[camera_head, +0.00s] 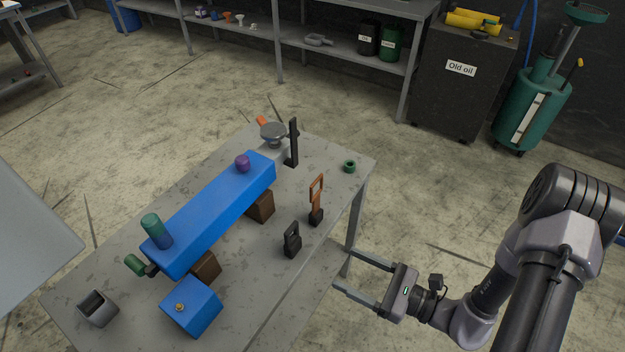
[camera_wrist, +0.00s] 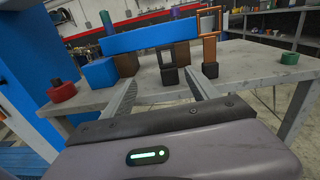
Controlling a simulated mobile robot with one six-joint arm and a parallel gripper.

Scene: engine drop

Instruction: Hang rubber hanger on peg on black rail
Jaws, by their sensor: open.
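My gripper (camera_head: 347,268) is open and empty, beside the table's right edge with its fingers pointing toward the table. In the wrist view my gripper (camera_wrist: 160,79) has its two fingers spread wide, with a small black looped piece (camera_wrist: 168,75) showing beyond and between them. That black piece (camera_head: 292,242) stands upright on the table in the head view. Just behind it an orange-brown open frame (camera_head: 317,188) stands in a black base. I cannot tell for sure which of these is the rubber hanger. A black upright post (camera_head: 294,140) stands farther back; no peg is clear on it.
The grey table (camera_head: 110,255) carries a long blue block (camera_head: 215,215) on brown supports, a smaller blue block (camera_head: 190,308), a grey open holder (camera_head: 97,308) and a green ring (camera_head: 349,166). An old-oil cabinet (camera_head: 460,75) stands behind.

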